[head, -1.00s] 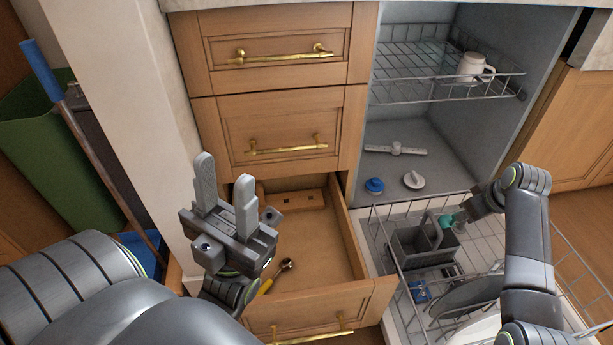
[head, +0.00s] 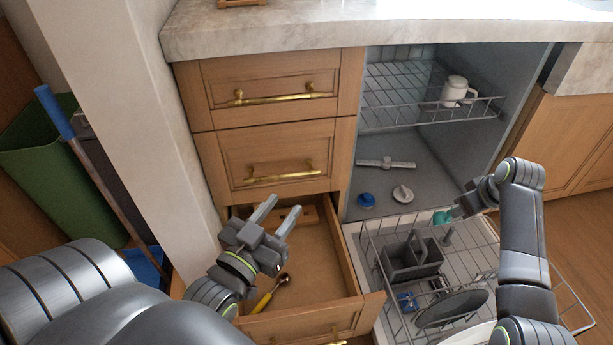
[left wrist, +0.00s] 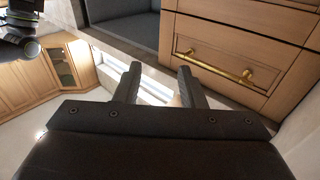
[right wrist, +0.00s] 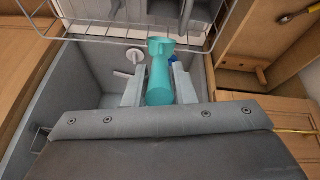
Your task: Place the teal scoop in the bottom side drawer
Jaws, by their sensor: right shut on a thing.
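The teal scoop (head: 443,217) is at my right gripper (head: 462,208), above the pulled-out lower dishwasher rack. In the right wrist view the teal scoop (right wrist: 159,72) sits between the fingers of my right gripper (right wrist: 158,88), which is shut on it. The bottom side drawer (head: 330,263) is pulled open, with a yellow-handled spoon-like tool (head: 269,294) and a wooden piece (head: 303,218) inside. My left gripper (head: 277,217) is open and empty over the drawer's left part. Its parted fingers (left wrist: 157,84) show in the left wrist view.
The lower rack (head: 466,262) holds a grey caddy (head: 408,262) and plates (head: 452,308), right of the drawer. A white mug (head: 454,91) stands on the upper rack. A green bin (head: 55,180) is at left. The drawer's middle is largely clear.

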